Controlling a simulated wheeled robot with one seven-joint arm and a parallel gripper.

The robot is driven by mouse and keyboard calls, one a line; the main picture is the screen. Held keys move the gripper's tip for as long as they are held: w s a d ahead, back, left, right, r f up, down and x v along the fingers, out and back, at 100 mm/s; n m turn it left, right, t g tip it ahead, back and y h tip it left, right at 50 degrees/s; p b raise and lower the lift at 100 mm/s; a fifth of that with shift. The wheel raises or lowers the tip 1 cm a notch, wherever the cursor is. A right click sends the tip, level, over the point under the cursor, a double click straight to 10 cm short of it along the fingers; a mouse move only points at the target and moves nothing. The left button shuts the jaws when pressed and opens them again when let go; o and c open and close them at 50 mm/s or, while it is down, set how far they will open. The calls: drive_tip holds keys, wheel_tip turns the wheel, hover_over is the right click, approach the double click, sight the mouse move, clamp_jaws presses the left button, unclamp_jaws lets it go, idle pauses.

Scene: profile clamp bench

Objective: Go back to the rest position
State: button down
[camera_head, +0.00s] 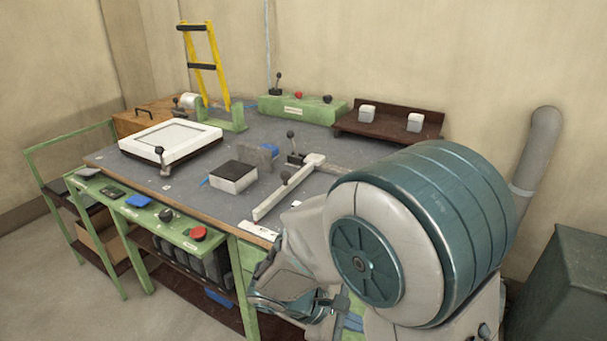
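My arm fills the lower right of the head view, with a large teal and grey joint close to the camera. What looks like my gripper (326,303) is low in the picture, in front of the bench's near right edge and partly hidden by the arm. Its fingers are too small and covered to show whether they are open, and I see nothing clearly held in it. The bench (215,198) stands behind and to the left of it. On the bench, a long pale bar (286,190) lies by a black-knobbed clamp lever (291,145).
A white frame (171,140), a dark-topped block (233,176), a green box (300,109) and a brown shelf (388,122) with two pale blocks occupy the bench. A green control panel (166,215) with a red button (198,233) runs along the front. A dark green cabinet (565,285) stands right.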

drive_tip(key=s+d+r+m+t+y+p, duration=0.1)
drive_tip(key=s+d+r+m+y+p, duration=0.1)
drive_tip(key=r+m+y, duration=0.3)
drive_tip(key=s+d+r+m+t+y+p, duration=0.1)
drive_tip(key=s+d+r+m+y+p, duration=0.1)
drive_tip(key=r+m+y+p, duration=0.3)
wheel_tip(320, 180, up, 8)
drive_tip(key=s+m, duration=0.1)
drive_tip(key=m, duration=0.2)
drive_tip(key=shift+s+d+f+m+p, duration=0.2)
drive_tip(key=shift+d+f+m+p, duration=0.05)
drive_tip(key=shift+d+m+p, duration=0.1)
